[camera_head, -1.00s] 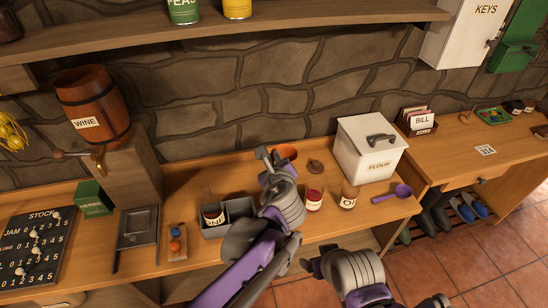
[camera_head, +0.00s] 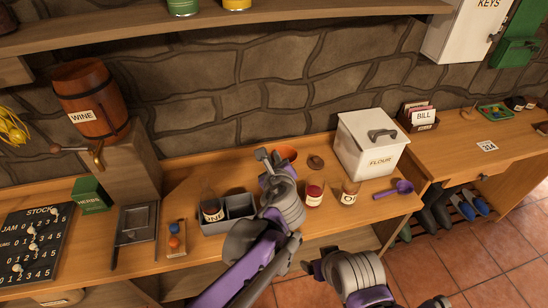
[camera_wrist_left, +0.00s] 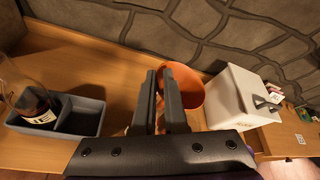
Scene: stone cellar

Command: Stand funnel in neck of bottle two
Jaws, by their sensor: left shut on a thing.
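The orange funnel (camera_head: 286,153) shows behind my left gripper (camera_head: 268,158), which is shut on it above the back of the bench. In the left wrist view the funnel's wide orange mouth (camera_wrist_left: 184,86) is just beyond the two fingers; its spout is hidden. A bottle labelled WINE (camera_head: 212,212) stands in a grey tray to the left. A red-filled bottle (camera_head: 314,193) and an amber bottle with a partly readable label (camera_head: 349,194) stand to the right. I cannot tell which is bottle two. My right gripper (camera_head: 312,268) is low in front, its jaws unclear.
The grey two-part tray (camera_head: 240,206) has an empty right compartment. A white FLOUR bin (camera_head: 368,147), a purple scoop (camera_head: 394,190) and a small brown object (camera_head: 316,162) are at the right. A wine barrel (camera_head: 92,100) stands left. Bare bench lies behind the tray.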

